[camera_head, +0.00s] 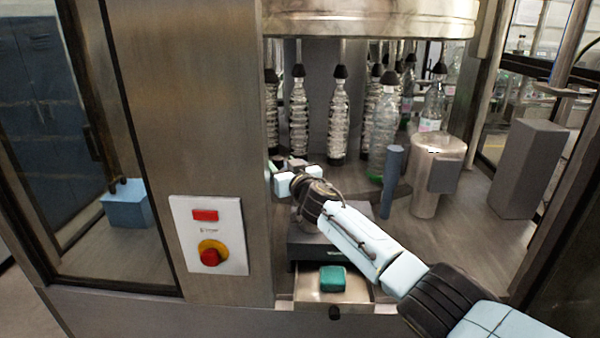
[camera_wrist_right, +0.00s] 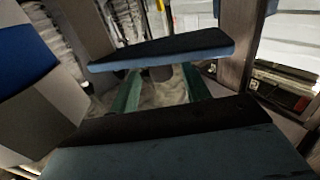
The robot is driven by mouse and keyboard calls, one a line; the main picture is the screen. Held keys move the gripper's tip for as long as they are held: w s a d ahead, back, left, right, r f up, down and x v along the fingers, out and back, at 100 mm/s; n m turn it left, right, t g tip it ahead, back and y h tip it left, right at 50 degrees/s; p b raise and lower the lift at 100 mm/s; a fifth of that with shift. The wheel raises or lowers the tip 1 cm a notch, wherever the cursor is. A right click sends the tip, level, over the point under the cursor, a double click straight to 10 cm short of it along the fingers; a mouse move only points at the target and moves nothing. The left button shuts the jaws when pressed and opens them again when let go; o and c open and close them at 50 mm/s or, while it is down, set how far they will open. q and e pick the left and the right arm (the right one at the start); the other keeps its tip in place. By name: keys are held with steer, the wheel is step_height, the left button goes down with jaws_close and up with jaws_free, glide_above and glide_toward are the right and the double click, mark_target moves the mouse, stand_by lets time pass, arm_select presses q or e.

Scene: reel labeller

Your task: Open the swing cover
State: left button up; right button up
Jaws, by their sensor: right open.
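My right arm reaches in from the lower right of the head view. Its gripper (camera_head: 298,178) is open in the machine opening, beside the edge of the steel panel (camera_head: 205,100). In the right wrist view its two jaws, one above and one below, stand apart around a gap (camera_wrist_right: 165,88). Two green bars (camera_wrist_right: 128,92) show in that gap; I cannot tell whether the gripper touches them. Small pale and dark parts lie just behind the fingers in the head view, partly hidden. I cannot tell which part is the swing cover. My left gripper is not in view.
Clear bottles (camera_head: 299,118) hang under a round steel head behind the gripper. A steel cylinder (camera_head: 437,180) and a grey block (camera_head: 528,168) stand to the right. A teal block (camera_head: 332,279) lies below. A red stop button (camera_head: 210,257) is on the panel.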

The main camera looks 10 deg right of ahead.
steer(key=p+v, duration=0.2)
steer(key=v, duration=0.8)
steer(key=shift+s, duration=0.4)
steer(key=shift+r, duration=0.1)
